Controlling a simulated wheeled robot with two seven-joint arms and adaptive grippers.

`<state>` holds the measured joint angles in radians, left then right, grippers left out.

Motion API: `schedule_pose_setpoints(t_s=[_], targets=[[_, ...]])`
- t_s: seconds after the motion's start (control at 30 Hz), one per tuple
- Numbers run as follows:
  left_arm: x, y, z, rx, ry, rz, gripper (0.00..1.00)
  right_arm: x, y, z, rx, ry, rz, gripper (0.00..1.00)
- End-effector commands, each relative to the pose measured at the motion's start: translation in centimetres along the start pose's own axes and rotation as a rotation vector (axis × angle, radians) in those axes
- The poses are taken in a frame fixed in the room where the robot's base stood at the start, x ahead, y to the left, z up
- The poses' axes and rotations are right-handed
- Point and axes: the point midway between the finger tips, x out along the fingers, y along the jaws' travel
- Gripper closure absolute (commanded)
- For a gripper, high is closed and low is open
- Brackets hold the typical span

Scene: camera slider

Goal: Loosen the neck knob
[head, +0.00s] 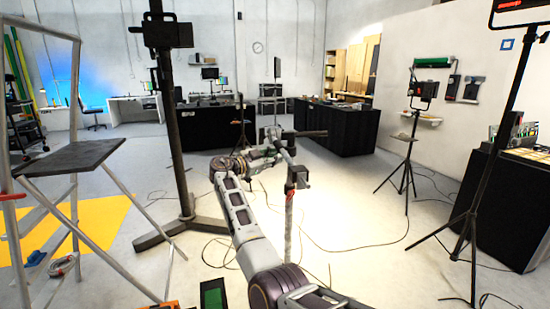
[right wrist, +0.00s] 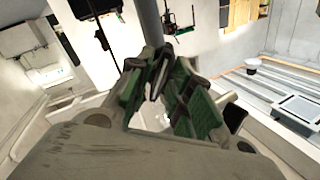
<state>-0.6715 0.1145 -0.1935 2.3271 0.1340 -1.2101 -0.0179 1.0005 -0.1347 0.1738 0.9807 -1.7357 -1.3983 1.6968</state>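A slim stand (head: 289,212) with a dark head and a horizontal bar at its top stands in the middle of the head view. My right gripper (head: 268,152) is at the upper part of this stand, close against it. In the right wrist view, the green-padded fingers of my right gripper (right wrist: 156,78) come close together at the tips, in front of a grey pole (right wrist: 150,24). A small dark piece shows between the tips. I cannot tell whether it is the neck knob or part of a finger. The knob is not clearly visible. My left gripper is not in view.
A heavy dark column stand (head: 180,130) is left of my arm. A folding platform (head: 72,158) stands at the left over a yellow mat (head: 105,222). Light tripods (head: 407,160) stand at the right. Cables (head: 350,246) cross the floor. Black-draped tables (head: 345,128) are behind.

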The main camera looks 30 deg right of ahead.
Motion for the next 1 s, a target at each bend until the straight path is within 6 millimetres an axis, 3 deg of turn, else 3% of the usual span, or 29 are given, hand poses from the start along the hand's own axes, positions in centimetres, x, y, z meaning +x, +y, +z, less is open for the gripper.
schedule_pose_setpoints(t_s=[0.13,0.33,1.0], targets=[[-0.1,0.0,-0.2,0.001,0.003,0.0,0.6,0.0,0.0,0.0,0.0,0.0,0.0,0.79],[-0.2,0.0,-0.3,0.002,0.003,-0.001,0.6,0.0,0.0,0.0,0.0,0.0,0.0,1.0],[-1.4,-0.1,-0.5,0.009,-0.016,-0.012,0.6,0.0,0.0,-0.1,-0.131,0.001,0.001,1.0]])
